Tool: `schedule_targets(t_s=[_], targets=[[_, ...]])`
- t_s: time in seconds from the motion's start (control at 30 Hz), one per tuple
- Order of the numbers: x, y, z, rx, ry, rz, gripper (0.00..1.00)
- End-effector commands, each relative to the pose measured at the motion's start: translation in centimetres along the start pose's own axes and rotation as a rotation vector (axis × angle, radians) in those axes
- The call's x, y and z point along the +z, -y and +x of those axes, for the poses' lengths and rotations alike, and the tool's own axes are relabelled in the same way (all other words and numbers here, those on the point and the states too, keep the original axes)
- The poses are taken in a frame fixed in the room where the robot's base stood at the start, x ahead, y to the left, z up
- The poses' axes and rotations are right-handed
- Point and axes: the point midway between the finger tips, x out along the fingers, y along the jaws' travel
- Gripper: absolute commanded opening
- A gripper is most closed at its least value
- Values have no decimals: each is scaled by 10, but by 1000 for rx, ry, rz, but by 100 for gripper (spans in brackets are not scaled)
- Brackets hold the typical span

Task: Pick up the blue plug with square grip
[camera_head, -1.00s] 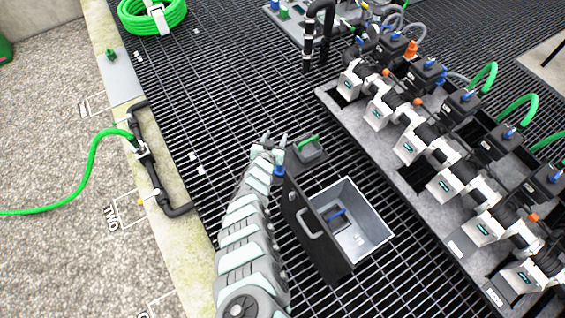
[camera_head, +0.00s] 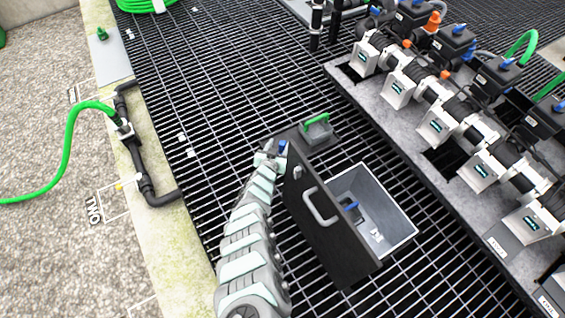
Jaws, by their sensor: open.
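A small blue piece (camera_head: 351,207) lies inside the open grey tote (camera_head: 398,207); its grip shape is too small to tell. The fingertips are small and partly blend with the grating.
The black lid with its grey handle (camera_head: 319,207) stands upright between my arm and the tote's inside. A valve manifold (camera_head: 440,120) fills the right.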

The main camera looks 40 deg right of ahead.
Motion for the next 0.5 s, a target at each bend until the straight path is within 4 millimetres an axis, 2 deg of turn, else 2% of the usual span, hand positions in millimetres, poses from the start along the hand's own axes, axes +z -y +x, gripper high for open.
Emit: schedule_targets(t_s=[0.03,0.13,0.3,0.5], targets=[[27,0,11,0,0,0,49],[47,0,19,0,0,0,49],[63,0,26,0,0,0,49],[67,0,34,1,-1,2,49]])
